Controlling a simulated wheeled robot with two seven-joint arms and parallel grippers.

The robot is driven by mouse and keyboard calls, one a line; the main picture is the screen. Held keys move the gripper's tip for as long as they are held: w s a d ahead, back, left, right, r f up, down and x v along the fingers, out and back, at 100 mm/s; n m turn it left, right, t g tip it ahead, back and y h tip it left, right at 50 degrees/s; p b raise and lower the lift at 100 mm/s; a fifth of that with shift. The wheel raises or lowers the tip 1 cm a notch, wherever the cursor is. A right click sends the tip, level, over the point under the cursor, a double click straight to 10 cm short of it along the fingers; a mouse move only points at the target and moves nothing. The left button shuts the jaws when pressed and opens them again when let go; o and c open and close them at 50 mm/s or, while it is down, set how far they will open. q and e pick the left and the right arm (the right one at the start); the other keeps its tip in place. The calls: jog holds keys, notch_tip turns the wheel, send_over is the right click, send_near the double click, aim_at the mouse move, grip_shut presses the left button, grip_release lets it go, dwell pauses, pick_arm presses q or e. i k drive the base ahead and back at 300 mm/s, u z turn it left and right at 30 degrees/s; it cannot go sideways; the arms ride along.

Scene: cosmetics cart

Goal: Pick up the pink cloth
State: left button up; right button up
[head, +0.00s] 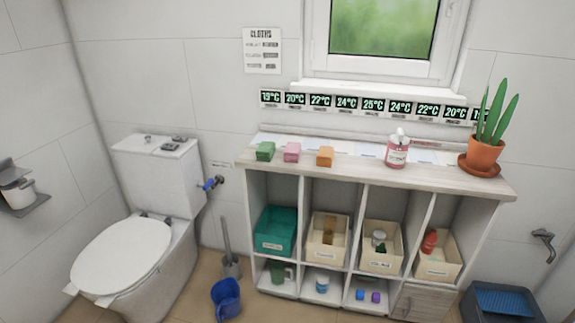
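The pink cloth (292,152) is a small folded block on the top of the wooden shelf unit (350,165), left of its middle. It sits between a green cloth (265,151) on its left and an orange cloth (325,156) on its right, with gaps between them. Neither of my grippers shows in the head view.
A pink bottle (396,153) and a potted plant (484,152) stand on the right of the shelf top. Bins, including a teal bin (276,231), fill the compartments below. A toilet (125,260) stands left, with a blue jug (226,299) on the floor. A window sill (380,94) is above.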

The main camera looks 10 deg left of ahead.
aim_at(292, 153)
jog(key=u, duration=1.05)
jog(key=i, duration=1.2)
jog(key=z, duration=0.9)
jog(key=i, duration=0.6)
jog(key=z, duration=0.7)
